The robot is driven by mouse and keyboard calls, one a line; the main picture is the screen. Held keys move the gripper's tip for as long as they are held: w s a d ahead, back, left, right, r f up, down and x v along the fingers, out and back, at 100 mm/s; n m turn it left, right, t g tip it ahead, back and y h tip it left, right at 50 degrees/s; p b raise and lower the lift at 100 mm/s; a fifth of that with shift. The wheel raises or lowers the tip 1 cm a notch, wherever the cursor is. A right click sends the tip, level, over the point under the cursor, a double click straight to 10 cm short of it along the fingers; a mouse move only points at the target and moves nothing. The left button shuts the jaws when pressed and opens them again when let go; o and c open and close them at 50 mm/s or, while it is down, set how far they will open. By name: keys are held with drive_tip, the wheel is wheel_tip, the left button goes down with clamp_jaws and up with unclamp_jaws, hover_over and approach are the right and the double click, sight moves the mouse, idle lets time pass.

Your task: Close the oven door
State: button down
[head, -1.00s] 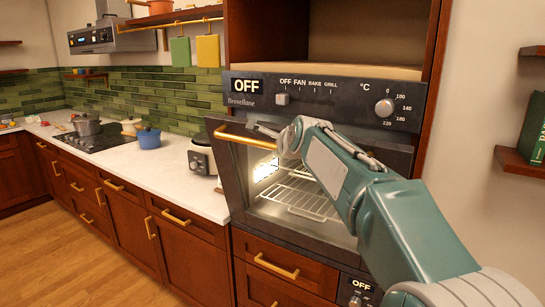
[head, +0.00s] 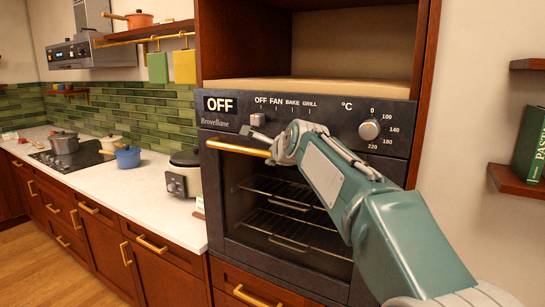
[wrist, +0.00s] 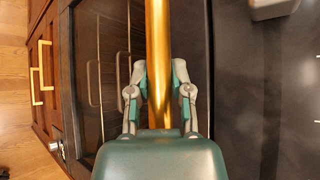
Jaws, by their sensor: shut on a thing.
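The oven (head: 300,115) is built into a wooden cabinet in the head view, with its dark control panel above the door. The oven door (head: 225,190) stands upright and looks flush with the front or nearly so; wire racks show dimly through its glass. A gold bar handle (head: 235,147) runs along the door's top; it also shows in the wrist view (wrist: 158,40), running up the picture. My gripper (wrist: 160,82) is shut on this handle, one finger on each side. In the head view my arm hides the right part of the door.
Left of the oven, a white counter (head: 130,190) carries a rice cooker (head: 185,175), a blue pot (head: 127,157) and a hob (head: 75,155). Wooden drawers lie below the oven. At the right, a shelf (head: 520,182) holds a green book (head: 530,145).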

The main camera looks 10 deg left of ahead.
drive_tip(key=shift+w+d+r, duration=0.1)
drive_tip(key=shift+r, duration=0.25)
drive_tip(key=c, duration=0.9)
unclamp_jaws()
drive_tip(key=o, duration=0.4)
drive_tip(key=shift+w+f, duration=0.1)
drive_tip(key=shift+w, duration=0.05)
drive_tip(key=shift+c, duration=0.2)
drive_tip(key=shift+f, duration=0.1)
drive_tip(key=v, duration=1.1)
drive_tip(key=shift+s, duration=0.35)
drive_tip(key=shift+d, duration=0.15)
